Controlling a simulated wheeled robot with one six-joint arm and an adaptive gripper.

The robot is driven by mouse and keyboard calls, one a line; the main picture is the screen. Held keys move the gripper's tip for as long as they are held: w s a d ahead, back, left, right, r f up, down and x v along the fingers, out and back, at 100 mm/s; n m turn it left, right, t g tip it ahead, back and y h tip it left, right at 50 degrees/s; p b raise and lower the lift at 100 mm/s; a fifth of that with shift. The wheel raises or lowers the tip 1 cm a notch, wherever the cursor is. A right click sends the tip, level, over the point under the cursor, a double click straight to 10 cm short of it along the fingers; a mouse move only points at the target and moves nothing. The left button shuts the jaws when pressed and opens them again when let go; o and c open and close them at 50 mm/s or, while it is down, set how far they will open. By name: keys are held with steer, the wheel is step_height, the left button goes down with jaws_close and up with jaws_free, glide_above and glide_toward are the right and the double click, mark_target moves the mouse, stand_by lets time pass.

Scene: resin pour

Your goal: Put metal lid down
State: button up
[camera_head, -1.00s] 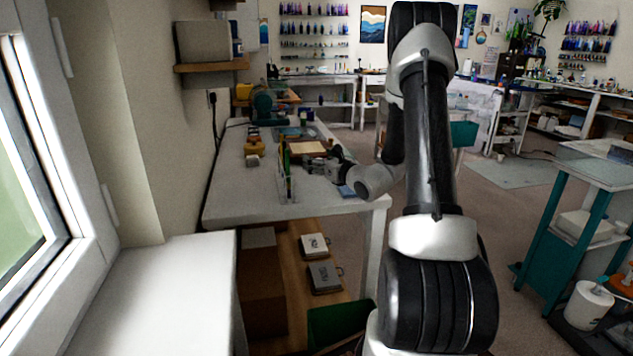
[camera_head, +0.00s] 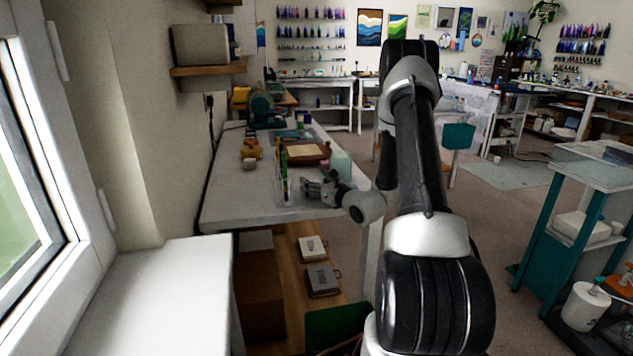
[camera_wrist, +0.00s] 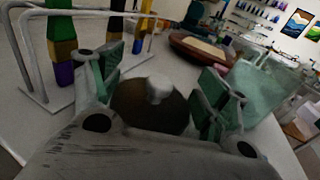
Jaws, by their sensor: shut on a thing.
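The metal lid (camera_wrist: 135,108) is a dark brown round disc with a pale knob on top. It sits between the two fingers of my gripper (camera_wrist: 160,98) in the wrist view, and my gripper is shut on it. In the head view my gripper (camera_head: 312,188) is low over the right part of the white table (camera_head: 232,206), but the lid cannot be made out there. Whether the lid touches the table is unclear.
A brown round tray (camera_head: 318,158) lies farther back. The table's near left is clear.

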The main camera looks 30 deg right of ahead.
steer(key=shift+f, duration=0.25)
steer(key=o, duration=1)
